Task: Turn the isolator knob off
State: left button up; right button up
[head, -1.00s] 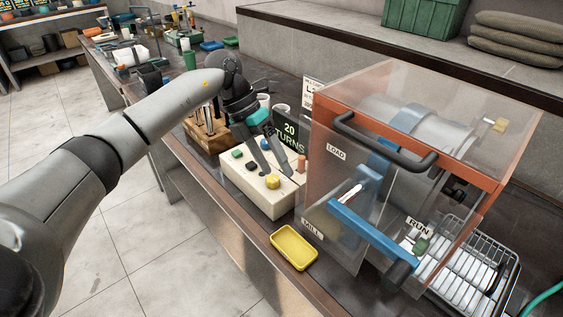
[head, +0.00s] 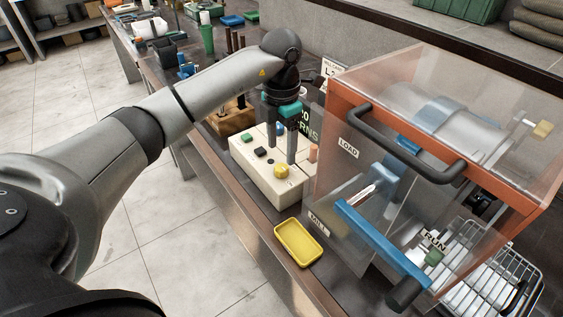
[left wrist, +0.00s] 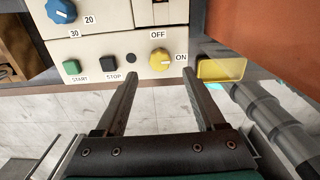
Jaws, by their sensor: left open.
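The isolator knob (head: 282,172) is a round yellow dial on the cream control box (head: 258,181). In the left wrist view the knob (left wrist: 160,61) has an OFF label above it and an ON label to its right; its pointer seems to face ON. My left gripper (head: 281,156) is open over the box, fingers pointing down. In the left wrist view my left gripper (left wrist: 160,73) has one finger either side of the knob's line, with nothing between them. Whether the fingertips reach down around the knob is unclear. My right gripper is not in view.
The box also bears a green START button (left wrist: 72,67), a black STOP button (left wrist: 110,64) and a blue dial (left wrist: 61,11). A yellow tray (head: 299,242) lies in front. A clear-sided orange-framed mill guard (head: 348,105) stands close on the right.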

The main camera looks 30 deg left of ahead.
aim_at(281, 167)
pick_arm(q)
jog(key=shift+f, duration=2.75)
grip_shut()
